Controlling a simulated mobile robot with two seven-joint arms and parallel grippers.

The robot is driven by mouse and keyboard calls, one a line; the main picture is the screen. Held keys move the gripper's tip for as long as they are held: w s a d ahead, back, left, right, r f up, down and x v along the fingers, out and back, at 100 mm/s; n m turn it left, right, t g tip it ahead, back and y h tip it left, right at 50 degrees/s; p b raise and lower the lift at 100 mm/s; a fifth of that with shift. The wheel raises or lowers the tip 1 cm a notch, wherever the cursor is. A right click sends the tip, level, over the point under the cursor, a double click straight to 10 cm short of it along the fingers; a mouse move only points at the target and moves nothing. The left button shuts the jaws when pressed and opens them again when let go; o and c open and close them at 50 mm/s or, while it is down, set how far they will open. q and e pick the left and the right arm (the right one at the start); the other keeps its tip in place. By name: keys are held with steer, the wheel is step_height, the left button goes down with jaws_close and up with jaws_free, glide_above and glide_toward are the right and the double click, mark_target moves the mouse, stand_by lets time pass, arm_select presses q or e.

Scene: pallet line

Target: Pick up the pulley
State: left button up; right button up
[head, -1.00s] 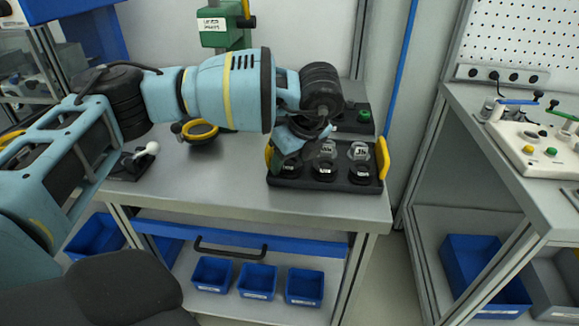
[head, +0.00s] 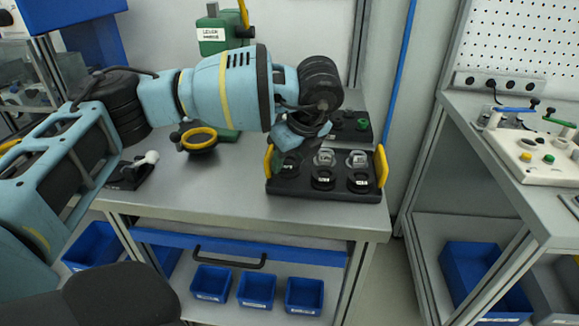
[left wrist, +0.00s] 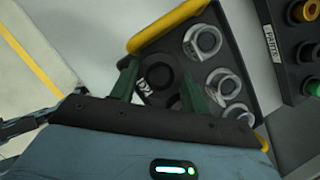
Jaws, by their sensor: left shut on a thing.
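My left gripper (head: 292,142) is over the left end of a black tray (head: 325,188) with yellow end handles. In the left wrist view, its two green fingers (left wrist: 158,88) point down at the tray (left wrist: 218,25), one on each side of a dark round pulley (left wrist: 158,74) beside a white label. The gripper is shut on a pulley, but the contact is mostly hidden by the gripper body. Silver ring-shaped parts (head: 324,157) and black ring-shaped parts (head: 323,180) sit in the tray. My right gripper is not in view.
A green lever press (head: 222,38) stands at the back of the bench. A yellow-rimmed round part (head: 199,139) and a small black stand with a white knob (head: 130,172) are left of the tray. A second dark panel (head: 351,127) lies behind it. Blue bins (head: 256,290) are below.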

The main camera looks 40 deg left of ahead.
mark_target(289, 164)
arm_select(q)
step_height(289, 164, up, 8)
steer(key=shift+f, duration=0.25)
steer(key=shift+s+f, duration=0.1)
